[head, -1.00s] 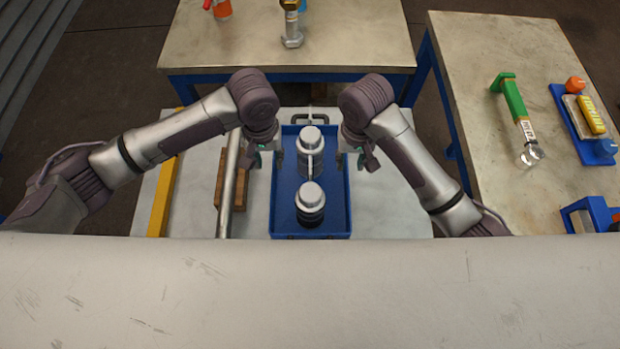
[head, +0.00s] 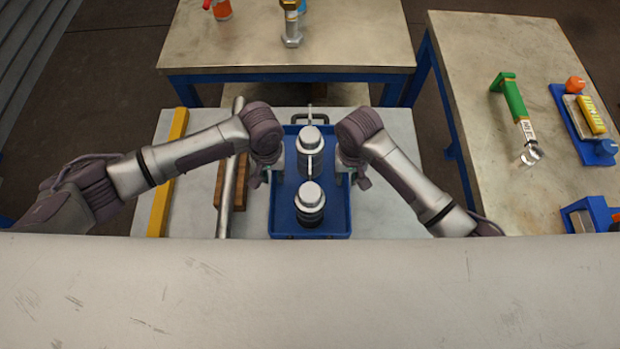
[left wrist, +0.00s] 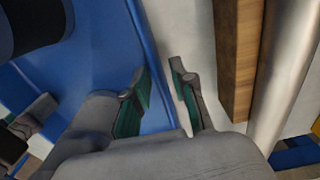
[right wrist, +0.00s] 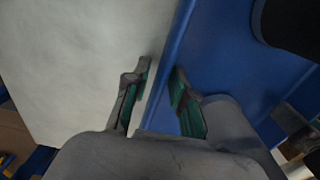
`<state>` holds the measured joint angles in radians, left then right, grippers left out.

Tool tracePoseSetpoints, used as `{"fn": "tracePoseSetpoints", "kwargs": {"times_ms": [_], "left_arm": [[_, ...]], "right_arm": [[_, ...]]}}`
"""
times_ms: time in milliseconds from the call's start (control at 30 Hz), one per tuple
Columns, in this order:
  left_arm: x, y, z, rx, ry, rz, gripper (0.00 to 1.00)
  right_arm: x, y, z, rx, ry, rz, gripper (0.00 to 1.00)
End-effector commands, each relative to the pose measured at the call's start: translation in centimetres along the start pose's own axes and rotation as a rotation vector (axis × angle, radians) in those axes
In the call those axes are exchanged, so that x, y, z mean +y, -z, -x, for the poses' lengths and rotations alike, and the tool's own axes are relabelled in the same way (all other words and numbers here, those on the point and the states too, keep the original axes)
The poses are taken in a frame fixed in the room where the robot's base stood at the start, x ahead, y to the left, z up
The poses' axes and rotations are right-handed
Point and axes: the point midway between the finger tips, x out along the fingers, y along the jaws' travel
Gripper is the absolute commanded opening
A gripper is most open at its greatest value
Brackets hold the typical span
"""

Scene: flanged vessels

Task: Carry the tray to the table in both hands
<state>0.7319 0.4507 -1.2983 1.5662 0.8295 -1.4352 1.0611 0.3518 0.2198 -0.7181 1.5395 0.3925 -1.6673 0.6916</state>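The blue tray (head: 340,218) sits on a pale surface in the middle of the head view, with two dark vessels with silver tops (head: 309,196) standing in it. My left gripper (head: 264,178) is at the tray's left wall. In the left wrist view its fingers (left wrist: 160,90) are apart, one on each side of the tray wall (left wrist: 150,55). My right gripper (head: 352,180) is at the tray's right wall. In the right wrist view its fingers (right wrist: 160,88) are apart with the tray wall (right wrist: 178,45) between them. Neither visibly pinches the wall.
A metal pipe (head: 227,190) and a wooden block (head: 240,185) lie left of the tray, close to my left gripper. A yellow bar (head: 168,170) lies further left. A table (head: 340,45) with a large bolt (head: 291,28) stands beyond; another table (head: 470,60) stands right.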

Motion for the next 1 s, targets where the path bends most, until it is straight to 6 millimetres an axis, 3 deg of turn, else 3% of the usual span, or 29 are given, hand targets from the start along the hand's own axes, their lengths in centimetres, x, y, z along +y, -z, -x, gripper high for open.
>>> {"fn": "tracePoseSetpoints", "kwargs": {"times_ms": [33,100,700,1000], "left_arm": [[0.0,0.0,0.0,0.000,0.000,0.000,0.12],[0.0,0.0,0.0,0.000,0.000,0.000,0.00],[0.1,0.1,0.4,0.003,-0.002,0.001,0.00],[0.1,0.1,2.1,0.002,-0.002,0.001,0.00]], "right_arm": [[0.0,0.0,0.0,0.000,0.000,0.000,0.12],[0.0,0.0,0.0,0.000,0.000,0.000,0.00],[-0.1,0.1,0.4,0.004,0.002,0.000,0.00],[-0.1,0.1,2.1,0.004,0.002,0.000,0.00]]}}
